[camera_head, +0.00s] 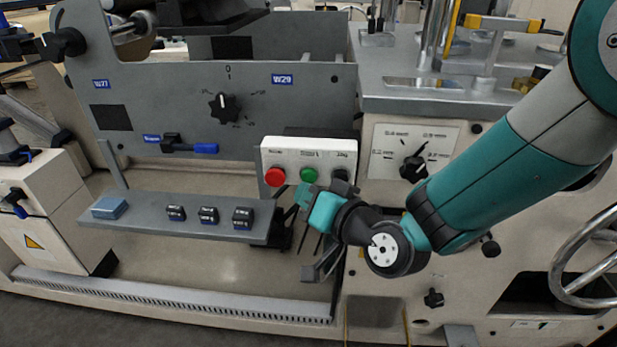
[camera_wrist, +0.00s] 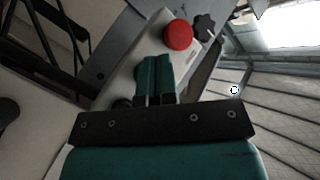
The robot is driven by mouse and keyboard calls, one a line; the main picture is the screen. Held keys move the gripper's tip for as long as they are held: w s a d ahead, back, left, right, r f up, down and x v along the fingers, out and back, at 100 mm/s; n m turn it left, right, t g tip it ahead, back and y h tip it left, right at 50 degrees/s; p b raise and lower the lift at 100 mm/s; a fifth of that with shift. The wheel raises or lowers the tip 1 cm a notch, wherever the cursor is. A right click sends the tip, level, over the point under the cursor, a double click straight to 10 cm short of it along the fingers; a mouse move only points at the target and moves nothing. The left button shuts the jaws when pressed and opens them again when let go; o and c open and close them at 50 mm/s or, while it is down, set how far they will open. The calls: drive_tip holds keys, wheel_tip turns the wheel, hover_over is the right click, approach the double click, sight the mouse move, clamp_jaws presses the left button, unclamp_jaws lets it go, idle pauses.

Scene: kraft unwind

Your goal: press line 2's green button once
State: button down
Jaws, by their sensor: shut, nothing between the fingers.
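A white control box (camera_head: 322,155) on the grey machine panel carries a red button (camera_head: 275,176), a green button (camera_head: 308,174) and a black button (camera_head: 341,174). My gripper (camera_head: 303,194) is shut and empty, with its teal fingers just below the green button in the head view. I cannot tell whether they touch it. In the wrist view, the shut fingertips (camera_wrist: 154,62) point at the box (camera_wrist: 150,45) beside the red button (camera_wrist: 178,35). The green button is hidden there, apparently behind the fingers. The small labels above the buttons are too blurred to read surely.
A rotary knob (camera_head: 223,107) sits on the panel between blue labels W27 and W29. A grey shelf (camera_head: 150,212) below holds a blue block (camera_head: 109,207) and several dark blocks. Another dial (camera_head: 413,167) and a handwheel (camera_head: 585,255) are to the right.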

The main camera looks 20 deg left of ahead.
drive_tip(key=shift+w, duration=0.1)
drive_tip(key=shift+w+a, duration=0.1)
drive_tip(key=shift+w, duration=0.2)
drive_tip(key=shift+w+a, duration=0.1)
drive_tip(key=shift+w, duration=0.35)
idle(0.8)
idle(0.4)
drive_tip(key=shift+s+d+b, duration=0.2)
drive_tip(key=shift+s+b, duration=0.1)
drive_tip(key=shift+s, duration=0.55)
drive_tip(key=s, duration=0.2)
drive_tip(key=s+d, duration=0.1)
drive_tip(key=s, duration=0.2)
drive_tip(key=shift+d, duration=0.1)
idle(0.5)
